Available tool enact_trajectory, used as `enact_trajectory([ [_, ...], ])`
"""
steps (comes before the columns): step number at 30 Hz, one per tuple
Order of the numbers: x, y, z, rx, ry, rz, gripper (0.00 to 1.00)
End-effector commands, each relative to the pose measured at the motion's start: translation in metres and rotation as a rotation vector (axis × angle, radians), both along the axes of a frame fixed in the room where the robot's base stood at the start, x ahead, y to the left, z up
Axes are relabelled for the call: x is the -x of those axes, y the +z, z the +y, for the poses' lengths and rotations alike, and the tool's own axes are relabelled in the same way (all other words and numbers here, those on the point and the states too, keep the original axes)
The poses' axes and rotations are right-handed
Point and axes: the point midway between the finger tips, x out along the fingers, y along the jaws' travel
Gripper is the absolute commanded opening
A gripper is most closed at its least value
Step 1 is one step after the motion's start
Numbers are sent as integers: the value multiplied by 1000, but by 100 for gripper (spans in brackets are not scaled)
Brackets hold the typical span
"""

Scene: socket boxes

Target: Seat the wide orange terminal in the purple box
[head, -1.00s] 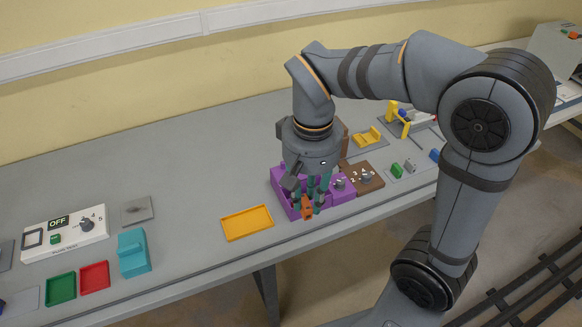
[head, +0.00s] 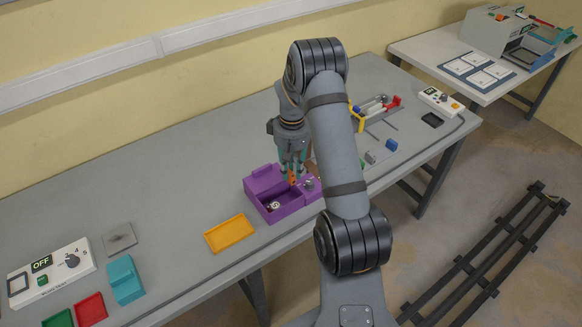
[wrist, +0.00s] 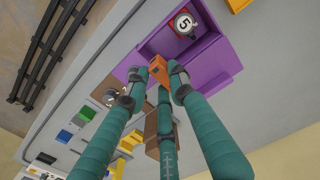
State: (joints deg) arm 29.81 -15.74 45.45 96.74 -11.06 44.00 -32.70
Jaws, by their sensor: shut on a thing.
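The purple box (head: 283,211) sits on the bench, open at the top. It also shows in the wrist view (wrist: 215,62), with a round piece marked 5 (wrist: 184,23) inside its compartment. My gripper (head: 292,176) is above the box's right part, fingers pointing down. In the wrist view its teal fingers (wrist: 160,80) are shut on the orange terminal (wrist: 158,69). The terminal also shows as a small orange patch in the head view (head: 292,179). It appears held above the box; the exact gap cannot be told.
A yellow-orange tray (head: 230,233) lies left of the box. A teal block (head: 125,280) and a white panel reading OFF (head: 50,272) are farther left. Blue (head: 391,145) and grey blocks lie to the right, partly behind my arm. Bare bench lies behind the box.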

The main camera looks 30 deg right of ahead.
Motion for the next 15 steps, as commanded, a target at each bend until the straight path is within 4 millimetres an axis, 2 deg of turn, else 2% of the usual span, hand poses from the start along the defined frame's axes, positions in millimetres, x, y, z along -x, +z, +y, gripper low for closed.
enact_trajectory([
  [15, 0, -49, 0, -1, -3, 1, 0],
])
